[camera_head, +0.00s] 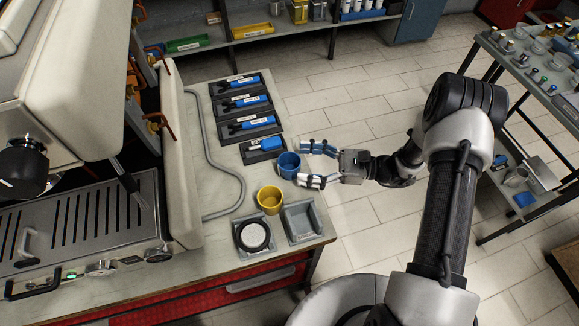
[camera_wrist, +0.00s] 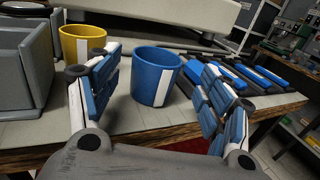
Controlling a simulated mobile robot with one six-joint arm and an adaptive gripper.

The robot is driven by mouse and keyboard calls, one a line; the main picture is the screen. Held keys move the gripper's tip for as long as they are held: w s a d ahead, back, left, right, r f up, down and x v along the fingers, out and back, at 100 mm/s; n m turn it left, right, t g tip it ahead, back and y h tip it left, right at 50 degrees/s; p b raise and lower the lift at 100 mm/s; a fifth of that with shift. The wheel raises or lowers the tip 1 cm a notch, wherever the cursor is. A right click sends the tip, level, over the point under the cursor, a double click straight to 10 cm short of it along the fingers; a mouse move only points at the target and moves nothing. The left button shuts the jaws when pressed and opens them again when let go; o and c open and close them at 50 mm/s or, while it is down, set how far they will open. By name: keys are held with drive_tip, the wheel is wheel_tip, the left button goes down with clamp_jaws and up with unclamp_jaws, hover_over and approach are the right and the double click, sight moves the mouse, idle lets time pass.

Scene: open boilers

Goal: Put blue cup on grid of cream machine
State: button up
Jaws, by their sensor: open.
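The blue cup (camera_head: 289,164) stands upright near the right edge of the counter. In the wrist view the blue cup (camera_wrist: 156,76), with a white stripe, stands ahead of and between my fingers. My gripper (camera_head: 309,164) is open at the counter's edge, its fingertips close to the cup; I cannot tell whether they touch it. The cream machine (camera_head: 60,75) stands at the left, with its slotted metal grid (camera_head: 75,222) at the lower left. A milk jug-like handle and other parts lie on the grid's front.
A yellow cup (camera_head: 270,200) stands close in front of the blue cup. Grey trays (camera_head: 301,222) and a round black-rimmed item (camera_head: 254,235) sit at the counter's front. Labelled trays with blue-handled tools (camera_head: 249,125) lie behind. A cream panel (camera_head: 178,155) rises beside the grid.

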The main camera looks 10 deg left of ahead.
sight(289, 162)
drive_tip(key=a, duration=0.4)
drive_tip(key=shift+s+a+r, duration=0.2)
drive_tip(key=shift+s+a, duration=0.15)
drive_tip(key=shift+a, duration=0.05)
drive_tip(key=shift+c, duration=0.4)
drive_tip(key=c, duration=1.2)
drive_tip(key=shift+o, duration=0.2)
